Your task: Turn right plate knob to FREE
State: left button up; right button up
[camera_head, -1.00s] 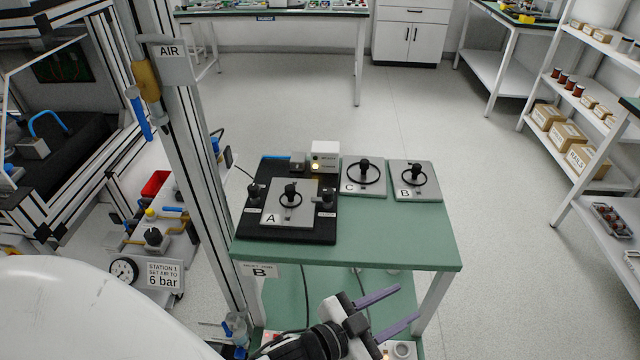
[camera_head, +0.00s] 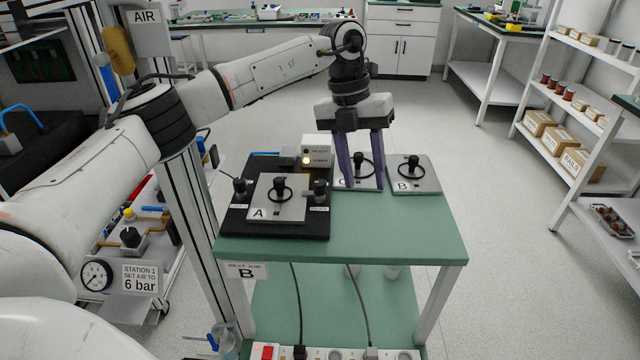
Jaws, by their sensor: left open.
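A black base (camera_head: 231,222) on the green table carries a grey plate marked A (camera_head: 293,212) with a ring and a dark central knob. The right plate knob (camera_head: 320,188), small and black, stands on the base just right of plate A, with a small label below it too small to read. A matching left knob (camera_head: 240,187) stands on the other side. My left gripper (camera_head: 363,184) is open and empty, pointing down, to the right of the right knob and apart from it. Its purple fingers partly hide plate C. My right gripper is not in view.
Plate C (camera_head: 342,182) and plate B (camera_head: 424,180) lie to the right on the green table (camera_head: 400,232). A white box with a lit yellow lamp (camera_head: 316,149) stands behind the base. A metal post rises at the left. The table's front right is clear.

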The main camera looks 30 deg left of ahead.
aim_at(320, 182)
pick_arm(q)
jog(key=a+r+n+y, duration=0.25)
jog(key=a+r, duration=0.25)
jog(key=a, duration=0.5)
jog(key=shift+m+y, duration=0.25)
jog(key=f, duration=0.4)
jog(key=f+b, duration=0.1)
jog(key=f, duration=0.4)
jog(key=shift+s+d+f, duration=0.15)
jog(key=shift+s+f, duration=0.05)
jog(key=shift+f, duration=0.05)
grip_shut()
